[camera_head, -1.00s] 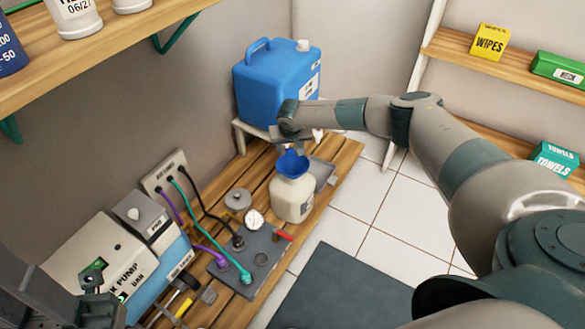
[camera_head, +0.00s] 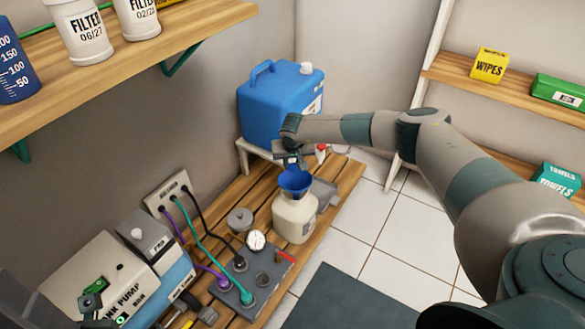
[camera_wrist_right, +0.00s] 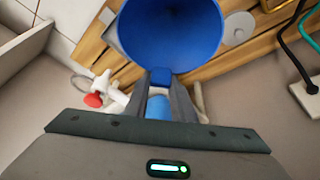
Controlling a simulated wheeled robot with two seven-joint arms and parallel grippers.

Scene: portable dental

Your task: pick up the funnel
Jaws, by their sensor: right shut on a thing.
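The blue funnel (camera_head: 295,183) is at the mouth of the cream bottle (camera_head: 293,218) on the slatted wooden bench. My right gripper (camera_head: 293,165) comes in from above and behind it. In the right wrist view, the fingers (camera_wrist_right: 159,90) are shut on a small blue tab at the rim of the funnel (camera_wrist_right: 172,30), whose wide bowl faces the camera. The funnel's spout is hidden, so I cannot tell whether it is still inside the bottle neck.
A blue jug (camera_head: 280,103) stands on a small raised stand behind the gripper. A grey plate with a gauge (camera_head: 256,241), hoses and a pump box (camera_head: 105,275) sit left of the bottle. A shelf (camera_head: 130,45) overhangs at upper left. White floor tiles lie to the right.

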